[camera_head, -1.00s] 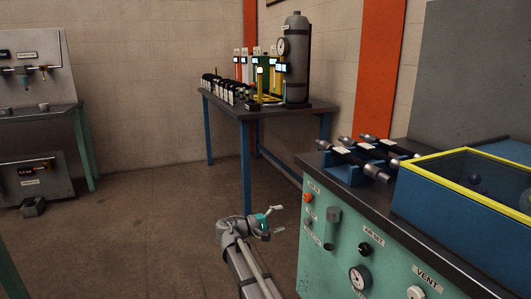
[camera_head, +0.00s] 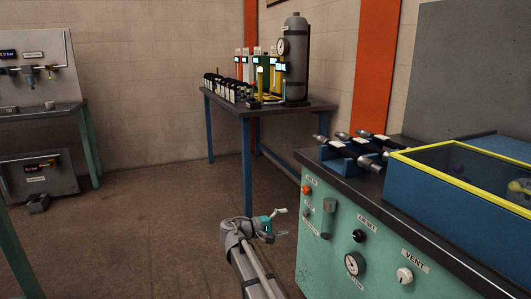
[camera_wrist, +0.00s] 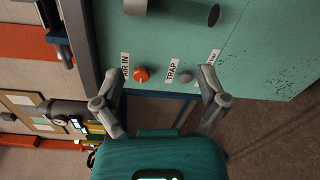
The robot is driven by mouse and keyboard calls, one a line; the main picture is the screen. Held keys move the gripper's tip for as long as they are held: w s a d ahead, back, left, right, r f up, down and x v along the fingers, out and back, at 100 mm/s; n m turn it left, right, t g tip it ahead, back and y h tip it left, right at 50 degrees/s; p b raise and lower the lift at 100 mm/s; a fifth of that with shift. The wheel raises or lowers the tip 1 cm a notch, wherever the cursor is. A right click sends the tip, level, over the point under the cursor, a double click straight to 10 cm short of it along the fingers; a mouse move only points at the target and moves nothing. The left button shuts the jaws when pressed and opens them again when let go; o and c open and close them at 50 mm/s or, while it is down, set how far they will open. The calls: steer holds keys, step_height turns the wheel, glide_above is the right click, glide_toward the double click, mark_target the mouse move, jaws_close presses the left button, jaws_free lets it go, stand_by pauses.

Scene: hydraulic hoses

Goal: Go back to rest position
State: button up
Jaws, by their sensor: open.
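My gripper (camera_head: 280,222) is at the end of my arm in the lower middle of the head view, in front of the left end of the green bench (camera_head: 335,250). It is open and empty, with two grey fingers spread apart. In the wrist view my gripper (camera_wrist: 160,95) also shows open, with nothing between the fingers. Beyond it lies the green panel (camera_wrist: 215,45) with an orange knob (camera_wrist: 141,74) and a small grey knob (camera_wrist: 185,77).
Hoses (camera_head: 350,150) lie in a blue holder on the bench, beside a yellow-rimmed blue box (camera_head: 430,205). A blue-legged table (camera_head: 247,165) with a grey cylinder (camera_head: 296,60) stands behind. A test stand (camera_head: 35,125) is at left. The floor (camera_head: 140,220) between is clear.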

steer(key=s+d+f+m+g+y, duration=0.55)
steer(key=s+d+f+y, duration=0.55)
steer(key=s+f, duration=0.4)
steer(key=s+f+m+g+y, duration=0.15)
steer(key=s+y, duration=0.35)
steer(key=s, duration=0.5)
step_height(320, 180, up, 37)
steer(key=p, duration=3.8)
steer(key=shift+a+r, duration=0.2)
steer(key=shift+a, duration=0.05)
steer(key=shift+c, duration=0.2)
